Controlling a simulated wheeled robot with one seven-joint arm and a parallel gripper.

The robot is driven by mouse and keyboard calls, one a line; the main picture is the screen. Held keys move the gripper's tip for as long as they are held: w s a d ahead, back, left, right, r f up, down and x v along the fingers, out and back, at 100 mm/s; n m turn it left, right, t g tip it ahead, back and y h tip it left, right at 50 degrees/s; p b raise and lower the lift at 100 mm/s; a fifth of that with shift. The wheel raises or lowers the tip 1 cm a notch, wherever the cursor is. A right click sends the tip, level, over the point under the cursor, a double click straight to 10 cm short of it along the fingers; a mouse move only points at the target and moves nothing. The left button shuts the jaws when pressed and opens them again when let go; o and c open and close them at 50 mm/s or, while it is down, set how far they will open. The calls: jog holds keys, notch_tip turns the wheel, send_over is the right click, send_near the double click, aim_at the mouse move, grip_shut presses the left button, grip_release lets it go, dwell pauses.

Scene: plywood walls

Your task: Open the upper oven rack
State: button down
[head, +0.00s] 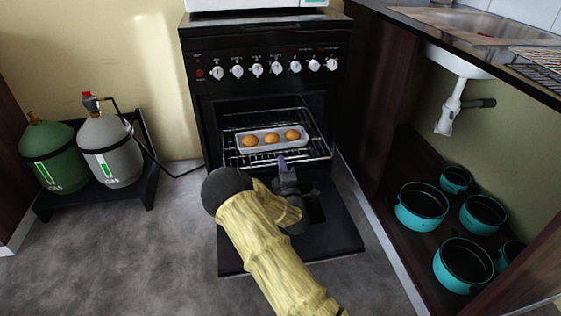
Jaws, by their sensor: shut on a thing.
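The black oven (262,85) stands in the middle of the head view with its door (235,255) folded down open. The upper oven rack (318,150) is a wire rack that sticks out of the oven's opening. A light tray (242,148) with three brown round items (271,138) sits on it. My gripper (283,166) is at the rack's front edge, about its middle, and is shut on it. My arm and wrist hide part of the open door and whatever lies below the rack.
Green and grey gas bottles (110,150) stand on a low black stand at left, with a hose running toward the oven. Several teal pots (421,205) sit in the open cupboard at right under the sink (480,22). Grey floor (140,250) is clear at left.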

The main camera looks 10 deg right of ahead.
jog(key=shift+s+a+f, duration=0.1)
jog(key=c, duration=1.8)
grip_release()
jog(key=shift+c, duration=0.2)
jog(key=shift+s, duration=0.1)
jog(key=s+f+p, duration=0.3)
jog(key=s+p, duration=0.1)
jog(key=s, duration=1.3)
jog(key=shift+f, duration=0.15)
jog(key=shift+w+d+p, duration=0.1)
jog(key=shift+d+p, duration=0.1)
jog(key=shift+p, duration=0.1)
